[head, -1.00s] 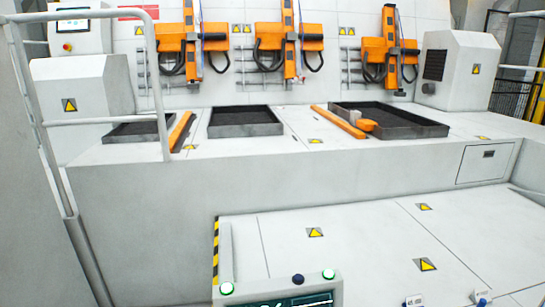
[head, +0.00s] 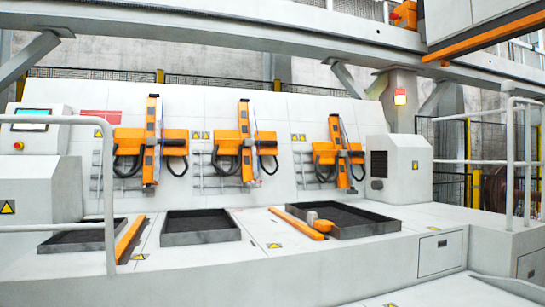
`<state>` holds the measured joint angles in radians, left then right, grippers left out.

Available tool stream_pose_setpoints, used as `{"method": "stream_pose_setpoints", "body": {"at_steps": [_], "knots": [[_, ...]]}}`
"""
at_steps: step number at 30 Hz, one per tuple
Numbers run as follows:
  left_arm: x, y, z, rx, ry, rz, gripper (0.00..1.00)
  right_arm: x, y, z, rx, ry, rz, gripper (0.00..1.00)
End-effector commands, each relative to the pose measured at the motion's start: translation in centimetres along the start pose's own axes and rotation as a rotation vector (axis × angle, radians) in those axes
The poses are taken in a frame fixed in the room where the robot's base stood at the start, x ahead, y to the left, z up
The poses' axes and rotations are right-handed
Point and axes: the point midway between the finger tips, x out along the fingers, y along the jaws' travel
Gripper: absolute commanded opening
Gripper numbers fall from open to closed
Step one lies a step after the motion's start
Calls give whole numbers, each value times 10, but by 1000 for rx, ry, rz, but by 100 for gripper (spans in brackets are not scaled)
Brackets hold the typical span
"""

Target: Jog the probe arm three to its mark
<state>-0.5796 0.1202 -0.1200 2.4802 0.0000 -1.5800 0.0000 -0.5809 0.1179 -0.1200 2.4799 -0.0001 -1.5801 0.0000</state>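Three orange probe arms hang on the sloped white back panel: a left one (head: 152,140), a middle one (head: 246,143) and a right one (head: 340,152). Each has an upright orange column crossing an orange block, with black hoses looped beside it. I can read no numbers on them, so which is arm three is not marked. No position mark can be made out at this size. Neither of my grippers is in view.
Dark trays (head: 201,240) sit recessed in the white deck, with orange bars (head: 130,240) beside them. A control screen (head: 31,118) stands at left. White handrails (head: 109,200) frame both sides.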

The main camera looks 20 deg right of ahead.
Motion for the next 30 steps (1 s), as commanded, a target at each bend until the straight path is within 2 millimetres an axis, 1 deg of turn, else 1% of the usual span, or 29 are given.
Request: {"method": "stream_pose_setpoints", "body": {"at_steps": [1,6,8,30], "knots": [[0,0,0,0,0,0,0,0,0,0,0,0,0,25],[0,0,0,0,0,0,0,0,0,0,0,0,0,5],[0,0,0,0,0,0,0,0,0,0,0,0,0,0],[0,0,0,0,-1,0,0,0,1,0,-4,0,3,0]]}}
